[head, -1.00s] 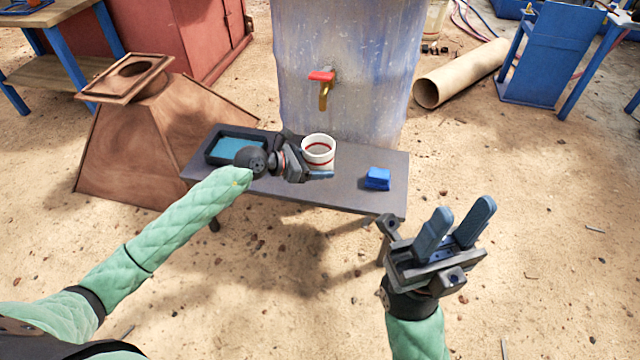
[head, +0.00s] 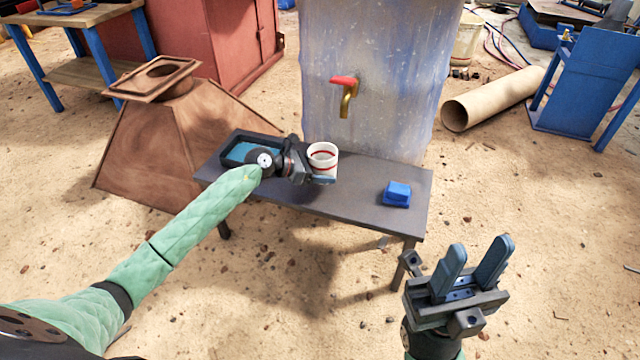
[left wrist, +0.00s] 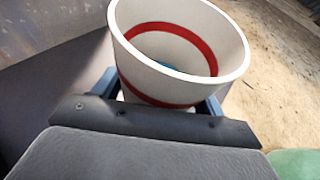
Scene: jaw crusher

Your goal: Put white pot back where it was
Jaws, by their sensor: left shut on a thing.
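The white pot (head: 322,156) with a red band is upright at the bench, in front of the blue-white barrel. My left gripper (head: 318,178) is shut on it from the left and front. In the left wrist view the white pot (left wrist: 180,50) stands between the blue fingers (left wrist: 208,106), its open rim toward the camera and something teal showing inside. I cannot tell whether the pot's base touches the bench. My right gripper (head: 470,272) is open and empty, fingers upward, in front of the bench at the right.
The dark bench (head: 290,197) holds a black tray with a blue inside (head: 236,150) at left and a blue block (head: 397,193) at right. The barrel (head: 375,100) with a red-handled tap (head: 346,92) stands behind. A brown hopper (head: 165,140) stands left. Bench space between pot and block is clear.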

